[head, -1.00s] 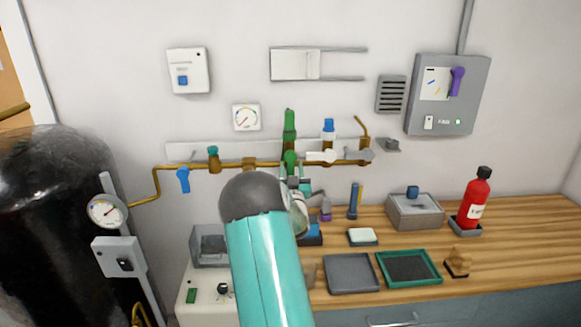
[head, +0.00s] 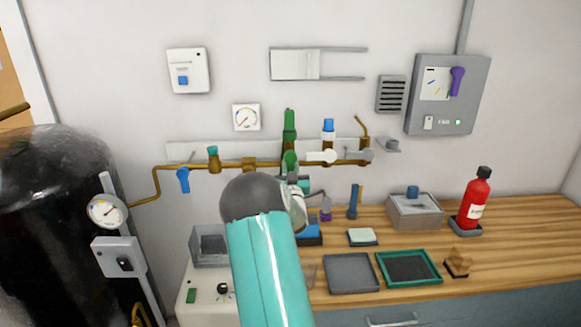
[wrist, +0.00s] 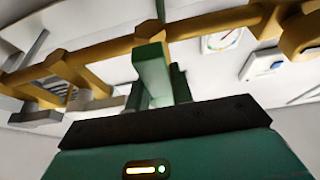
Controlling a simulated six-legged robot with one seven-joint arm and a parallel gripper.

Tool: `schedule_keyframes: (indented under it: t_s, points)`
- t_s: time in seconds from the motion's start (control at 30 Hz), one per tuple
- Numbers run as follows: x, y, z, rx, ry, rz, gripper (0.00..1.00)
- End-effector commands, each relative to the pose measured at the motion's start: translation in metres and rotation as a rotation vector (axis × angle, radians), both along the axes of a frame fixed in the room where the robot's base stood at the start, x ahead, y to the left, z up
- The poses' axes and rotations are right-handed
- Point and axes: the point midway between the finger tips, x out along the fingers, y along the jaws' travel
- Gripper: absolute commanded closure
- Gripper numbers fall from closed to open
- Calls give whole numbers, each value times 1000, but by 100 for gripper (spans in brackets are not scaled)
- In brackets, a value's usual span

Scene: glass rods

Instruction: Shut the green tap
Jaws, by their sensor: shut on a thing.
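The green tap (head: 290,160) sits on the brass pipe (head: 228,164) on the wall, below a green outlet piece (head: 289,126). In the wrist view its green lever (wrist: 153,72) sticks out from the pipe, across the pipe's line. My gripper (wrist: 161,92) is shut on this lever, with dark fingers on both sides of it. In the head view my gripper (head: 299,184) is just below the tap, partly hidden by my arm. The lever's far end is hidden between the fingers.
On the same pipe, a blue tap (head: 183,178) is to the left and a white tap (head: 329,156) close to the right. A grey tap (head: 366,155) is further right. The bench (head: 524,238) below holds trays and a red bottle (head: 474,203).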

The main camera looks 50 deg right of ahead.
Motion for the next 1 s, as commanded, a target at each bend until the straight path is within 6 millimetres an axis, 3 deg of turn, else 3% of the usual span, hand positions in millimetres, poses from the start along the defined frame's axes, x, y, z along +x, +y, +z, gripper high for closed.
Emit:
schedule_keyframes:
  t_s: [0.37,1.0]
  points:
    - [4,4,1,116,-134,0,100]
    - [17,15,10,508,-580,0,100]
